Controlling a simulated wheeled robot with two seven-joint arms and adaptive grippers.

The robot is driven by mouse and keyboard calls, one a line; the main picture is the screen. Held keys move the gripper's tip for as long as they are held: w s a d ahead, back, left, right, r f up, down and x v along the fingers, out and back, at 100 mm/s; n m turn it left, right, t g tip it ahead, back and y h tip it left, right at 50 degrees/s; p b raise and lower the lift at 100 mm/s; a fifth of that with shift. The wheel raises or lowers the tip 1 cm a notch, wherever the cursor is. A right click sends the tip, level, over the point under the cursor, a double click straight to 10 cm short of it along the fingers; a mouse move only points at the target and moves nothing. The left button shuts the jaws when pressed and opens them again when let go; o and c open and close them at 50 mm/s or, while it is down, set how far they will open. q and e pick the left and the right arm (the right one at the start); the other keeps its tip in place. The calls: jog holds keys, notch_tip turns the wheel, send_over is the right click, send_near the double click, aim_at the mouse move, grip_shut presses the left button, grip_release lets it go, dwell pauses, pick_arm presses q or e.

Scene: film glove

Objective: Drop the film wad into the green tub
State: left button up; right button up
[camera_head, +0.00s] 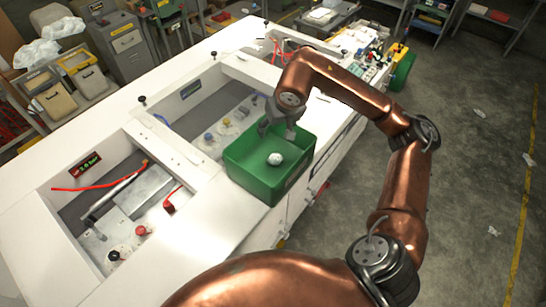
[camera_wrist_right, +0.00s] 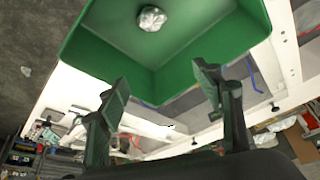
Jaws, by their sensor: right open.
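The green tub (camera_head: 262,190) stands at the right edge of the white machine top. The film wad (camera_head: 275,159), a small crumpled whitish ball, lies inside on the tub's floor. In the right wrist view the wad (camera_wrist_right: 152,18) also lies on the floor of the tub (camera_wrist_right: 100,47), apart from its walls. My right gripper (camera_head: 278,130) is over the tub's far rim, behind the wad. Its fingers (camera_wrist_right: 165,88) are spread apart with nothing between them. My left gripper does not show in either view.
The white machine (camera_head: 110,165) has sunken bays with knobs, red cables and a metal box (camera_head: 142,192). Bins (camera_head: 75,62) stand at the upper left. The grey floor (camera_head: 470,160) at right has scattered scraps (camera_head: 479,113) and is otherwise open.

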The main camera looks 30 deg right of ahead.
jog(key=v, duration=1.2)
dwell(0.4)
